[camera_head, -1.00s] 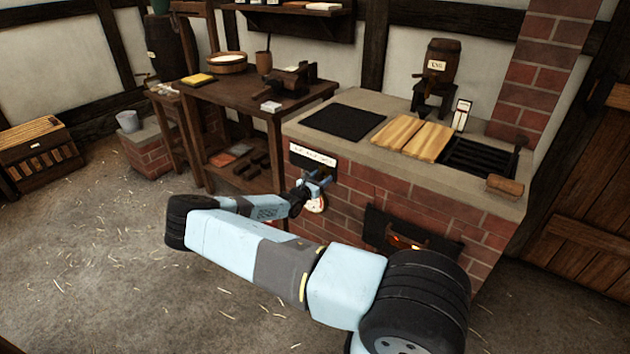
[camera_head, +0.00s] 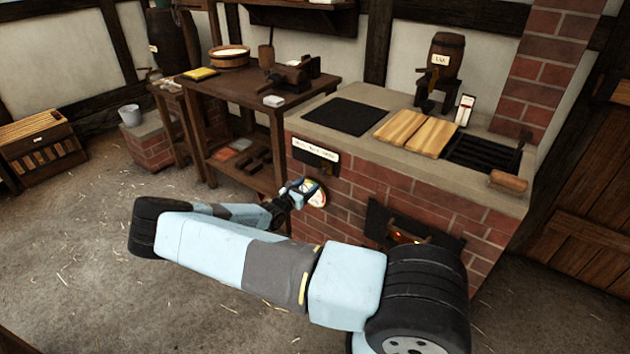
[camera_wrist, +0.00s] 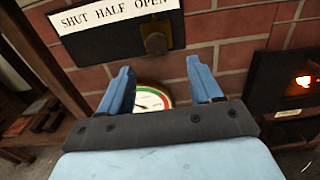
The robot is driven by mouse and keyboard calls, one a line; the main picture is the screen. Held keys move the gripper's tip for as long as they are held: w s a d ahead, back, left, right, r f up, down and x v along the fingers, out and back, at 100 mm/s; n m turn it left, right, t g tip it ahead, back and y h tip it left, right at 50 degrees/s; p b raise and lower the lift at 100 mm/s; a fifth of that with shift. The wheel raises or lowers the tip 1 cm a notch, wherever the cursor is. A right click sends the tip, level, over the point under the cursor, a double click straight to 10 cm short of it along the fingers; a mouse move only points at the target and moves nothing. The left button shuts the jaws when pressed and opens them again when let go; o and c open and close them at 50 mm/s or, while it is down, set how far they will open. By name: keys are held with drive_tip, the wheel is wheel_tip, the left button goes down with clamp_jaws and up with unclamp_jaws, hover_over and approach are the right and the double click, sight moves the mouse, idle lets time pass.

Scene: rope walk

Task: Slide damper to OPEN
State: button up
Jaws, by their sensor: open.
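The damper (camera_wrist: 100,48) is a dark plate on the brick stove front, under a white label reading SHUT HALF OPEN. Its brownish knob (camera_wrist: 155,42) sits below the word OPEN, toward the plate's right end. The plate also shows in the head view (camera_head: 315,152), where the knob is hard to make out. My gripper (camera_wrist: 160,68) is open and empty, its blue fingers apart. In the wrist view the fingertips appear below the knob and clear of it. In the head view my gripper (camera_head: 298,191) is just below the damper, in front of a round dial.
The round dial (camera_wrist: 152,97) with coloured bands is on the bricks below the damper, partly hidden by my gripper. A firebox opening (camera_head: 408,232) glows to the right. A wooden bench (camera_head: 235,108) stands left of the stove. Open floor lies left.

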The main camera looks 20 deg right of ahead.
drive_tip(key=shift+v, duration=1.6)
drive_tip(key=shift+d, duration=0.1)
drive_tip(key=s+d+r+m+g+y, duration=0.1)
drive_tip(key=s+r+m+g+y, duration=0.2)
drive_tip(key=s+r+m, duration=0.5)
drive_tip(key=s+d+r+m+g+y, duration=0.1)
drive_tip(key=s+r+m+g+y, duration=0.3)
drive_tip(key=r, duration=0.9)
drive_tip(key=s+d+r+m+g+y, duration=0.1)
drive_tip(key=s+r+m+g+y, duration=0.2)
drive_tip(key=s+r+m, duration=0.55)
drive_tip(key=s+a+r+m+t+y, duration=0.2)
drive_tip(key=s+a+r, duration=0.1)
drive_tip(key=s+r, duration=0.7)
drive_tip(key=s+a+r+m+t+y, duration=0.2)
drive_tip(key=s+a+r+t+y, duration=0.1)
drive_tip(key=s+r, duration=0.7)
drive_tip(key=s, duration=0.3)
drive_tip(key=shift+r+t, duration=0.2)
drive_tip(key=shift+t, duration=0.1)
